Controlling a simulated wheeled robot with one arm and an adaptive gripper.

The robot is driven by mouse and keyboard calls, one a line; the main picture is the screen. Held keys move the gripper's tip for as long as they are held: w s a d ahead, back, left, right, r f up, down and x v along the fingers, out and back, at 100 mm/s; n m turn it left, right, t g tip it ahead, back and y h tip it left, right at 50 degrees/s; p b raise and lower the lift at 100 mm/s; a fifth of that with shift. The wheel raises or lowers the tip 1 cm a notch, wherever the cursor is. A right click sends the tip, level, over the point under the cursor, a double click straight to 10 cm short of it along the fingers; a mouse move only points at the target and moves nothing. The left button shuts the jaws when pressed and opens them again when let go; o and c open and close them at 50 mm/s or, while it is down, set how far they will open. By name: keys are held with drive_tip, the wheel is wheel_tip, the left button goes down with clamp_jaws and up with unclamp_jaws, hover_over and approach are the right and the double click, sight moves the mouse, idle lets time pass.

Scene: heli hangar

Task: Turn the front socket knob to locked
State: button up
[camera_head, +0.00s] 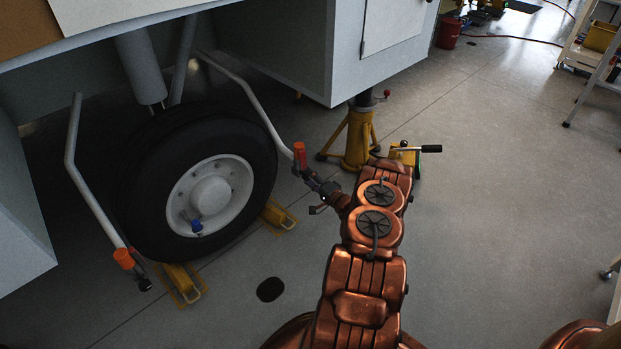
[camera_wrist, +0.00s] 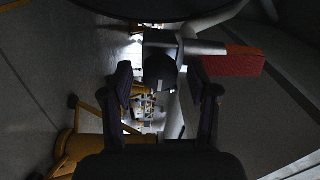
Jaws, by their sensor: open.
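Two grey tubes beside the wheel each end in an orange-red collar with a dark end fitting. The right collar (camera_head: 300,151) is close to my gripper (camera_head: 318,188); the left collar (camera_head: 124,258) is low at the left. In the wrist view a dark rounded knob (camera_wrist: 160,70) shows between the two fingers of my gripper (camera_wrist: 164,88). The fingers stand apart on either side of it; I cannot tell whether they touch it. The red collar (camera_wrist: 246,61) lies to the right of it. No lock marking is legible, and the pictures do not label which socket is front.
The black tyre (camera_head: 255,165) stands left of my arm with yellow chocks (camera_head: 278,216) at its base. A yellow jack stand (camera_head: 358,140) is behind my gripper, beside a small yellow device with a black-handled lever (camera_head: 430,149). The grey body overhangs above. Floor at right is open.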

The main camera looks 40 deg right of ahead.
drive_tip(key=s, duration=1.2)
drive_tip(key=shift+f, duration=0.3)
drive_tip(key=shift+a, duration=0.1)
